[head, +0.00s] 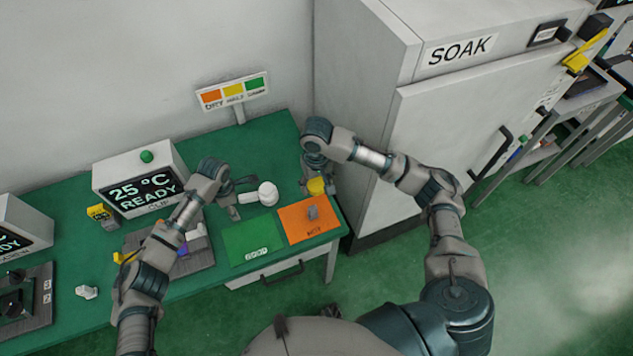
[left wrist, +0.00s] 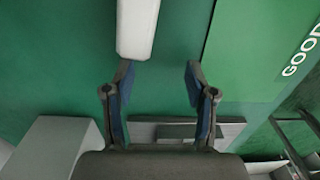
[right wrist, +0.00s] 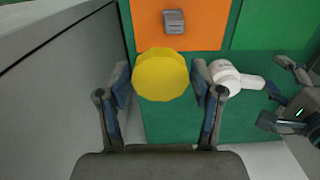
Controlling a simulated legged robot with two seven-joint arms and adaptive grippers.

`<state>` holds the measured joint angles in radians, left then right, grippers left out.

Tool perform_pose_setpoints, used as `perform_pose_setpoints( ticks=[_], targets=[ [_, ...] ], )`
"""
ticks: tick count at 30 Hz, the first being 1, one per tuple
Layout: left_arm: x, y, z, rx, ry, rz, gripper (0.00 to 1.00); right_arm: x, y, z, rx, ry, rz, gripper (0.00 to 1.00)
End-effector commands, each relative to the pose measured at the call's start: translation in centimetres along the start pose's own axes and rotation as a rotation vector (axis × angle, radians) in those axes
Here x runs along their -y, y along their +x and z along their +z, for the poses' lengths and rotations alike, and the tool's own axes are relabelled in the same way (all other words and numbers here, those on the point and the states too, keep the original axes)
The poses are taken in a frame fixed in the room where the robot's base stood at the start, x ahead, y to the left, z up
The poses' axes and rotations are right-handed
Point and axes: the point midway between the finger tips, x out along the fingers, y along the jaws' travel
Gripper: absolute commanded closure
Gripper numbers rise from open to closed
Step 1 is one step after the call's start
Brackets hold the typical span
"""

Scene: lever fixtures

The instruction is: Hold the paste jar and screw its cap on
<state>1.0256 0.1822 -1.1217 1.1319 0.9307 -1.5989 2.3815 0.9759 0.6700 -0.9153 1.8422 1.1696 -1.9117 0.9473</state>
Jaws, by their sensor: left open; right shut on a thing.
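The yellow cap (head: 316,186) is held in my right gripper (head: 316,174), above the table's right end. In the right wrist view the cap (right wrist: 160,76) fills the space between the fingertips. The white jar (head: 267,191) stands on the green table to the left of the cap, apart from it. It also shows in the right wrist view (right wrist: 225,75), with a white handle-like part pointing to my left gripper (right wrist: 292,100). In the left wrist view a white bar (left wrist: 137,28), probably that part, lies just past the open fingertips of my left gripper (left wrist: 160,78).
An orange mat (head: 305,228) with a small grey piece (head: 312,213) and a green GOOD mat (head: 250,245) lie at the front edge. A display box (head: 140,180) stands left, a colour sign (head: 233,92) behind. The tall SOAK cabinet (head: 420,140) stands close on the right.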

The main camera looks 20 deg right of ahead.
Motion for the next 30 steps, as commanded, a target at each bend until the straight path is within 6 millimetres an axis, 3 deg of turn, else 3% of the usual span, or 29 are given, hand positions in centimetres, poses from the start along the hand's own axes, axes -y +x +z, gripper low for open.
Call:
perform_pose_setpoints(
  ticks=[15,21,30],
  targets=[
    [-0.2,-9.9,0.1,0.001,0.000,0.002,0.44,0.0,0.0,0.0,0.000,0.000,0.000,0.48],
    [-0.2,-11.4,0.1,0.000,0.000,0.001,0.44,0.0,0.0,0.0,0.000,0.000,0.000,0.48],
    [-0.1,-11.5,0.1,0.000,0.002,0.000,0.44,0.0,0.0,0.0,0.000,0.000,0.000,0.48]
  ],
)
